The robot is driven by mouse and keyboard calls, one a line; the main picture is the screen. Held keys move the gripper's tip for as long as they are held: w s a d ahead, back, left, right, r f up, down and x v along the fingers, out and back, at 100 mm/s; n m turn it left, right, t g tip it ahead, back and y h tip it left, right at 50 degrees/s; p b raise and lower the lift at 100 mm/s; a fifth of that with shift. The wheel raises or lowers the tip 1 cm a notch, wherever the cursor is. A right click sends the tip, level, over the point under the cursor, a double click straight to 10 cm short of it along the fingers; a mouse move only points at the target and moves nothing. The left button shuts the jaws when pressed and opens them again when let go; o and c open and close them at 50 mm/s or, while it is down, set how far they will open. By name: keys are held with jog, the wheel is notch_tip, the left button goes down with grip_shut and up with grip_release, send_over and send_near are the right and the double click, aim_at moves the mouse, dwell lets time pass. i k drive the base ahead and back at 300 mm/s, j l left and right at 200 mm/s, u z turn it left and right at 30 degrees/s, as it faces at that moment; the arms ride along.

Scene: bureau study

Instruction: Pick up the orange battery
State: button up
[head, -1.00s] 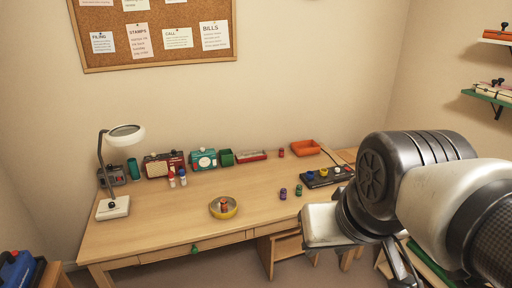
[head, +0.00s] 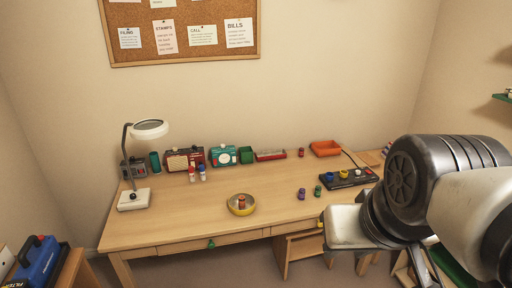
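My gripper (head: 346,262) is at the lower right, in front of the desk's right part and well to the right of the bowl. My pale hand body shows below the dark wrist, but the fingertips are not clear, so I cannot tell whether it is open or shut. Nothing is seen held in it.
A lamp (head: 133,199), radios and boxes line the back. A black button panel (head: 345,179) lies right. The desk around the bowl is clear.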

aim_at(242, 199)
jog(key=i+l+u, duration=0.2)
jog(key=i, duration=0.35)
jog(key=i+l+u, duration=0.2)
jog(key=i, duration=0.35)
jog(key=i+l+u, duration=0.15)
jog(key=i+l, duration=0.2)
jog(key=i, duration=0.2)
